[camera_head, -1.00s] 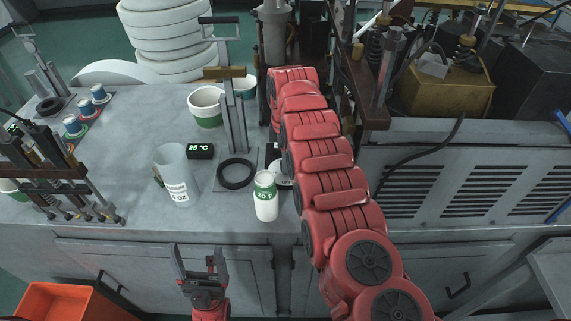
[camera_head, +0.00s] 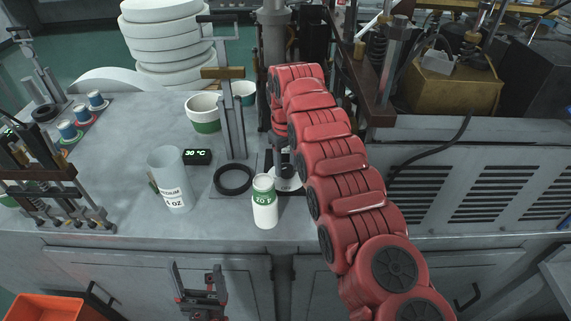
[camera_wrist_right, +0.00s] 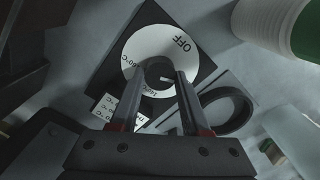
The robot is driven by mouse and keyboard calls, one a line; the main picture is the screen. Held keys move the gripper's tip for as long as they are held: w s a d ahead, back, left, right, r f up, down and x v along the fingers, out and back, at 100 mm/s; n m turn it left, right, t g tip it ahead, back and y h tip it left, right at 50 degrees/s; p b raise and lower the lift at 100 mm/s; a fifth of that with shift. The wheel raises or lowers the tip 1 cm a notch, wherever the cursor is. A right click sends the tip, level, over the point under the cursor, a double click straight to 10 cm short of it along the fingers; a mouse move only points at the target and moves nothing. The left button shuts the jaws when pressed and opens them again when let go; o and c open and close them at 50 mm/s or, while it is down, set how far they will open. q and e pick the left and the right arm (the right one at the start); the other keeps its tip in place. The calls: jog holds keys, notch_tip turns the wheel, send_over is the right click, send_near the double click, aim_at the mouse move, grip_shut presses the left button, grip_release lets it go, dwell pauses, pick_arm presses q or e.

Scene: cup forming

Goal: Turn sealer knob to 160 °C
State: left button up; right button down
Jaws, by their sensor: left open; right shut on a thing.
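The sealer knob (camera_wrist_right: 158,73) is a dark round knob at the centre of a white dial (camera_wrist_right: 193,62) on a black square plate. The dial shows "OFF" at the upper right and temperature marks at the left and bottom, partly hidden by the fingers. My right gripper (camera_wrist_right: 160,82) is shut on the knob. In the head view, the dial (camera_head: 289,186) shows below the right gripper, and the red arm hides part of the plate. A small black display (camera_head: 197,157) reads "30 °C". My left gripper (camera_head: 200,283) is open and empty in front of the counter.
A white and green jar (camera_head: 265,202) stands close in front of the dial. A black ring (camera_head: 233,180) lies beside it at the base of the metal stand (camera_head: 232,120). A clear measuring cup (camera_head: 168,180) and a green-banded cup (camera_head: 203,113) stand to the left.

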jog(key=m, duration=0.4)
jog(key=shift+w+r+m, duration=0.1)
jog(key=shift+m, duration=0.2)
jog(key=m, duration=0.4)
jog(key=shift+d+m, duration=0.1)
jog(key=shift+m, duration=0.2)
jog(key=m, duration=0.5)
jog(key=shift+d+b, duration=0.1)
jog(key=shift+b, duration=0.2)
jog(key=m, duration=1.7)
jog(key=shift+s, duration=0.25)
jog(key=shift+m, duration=1.8)
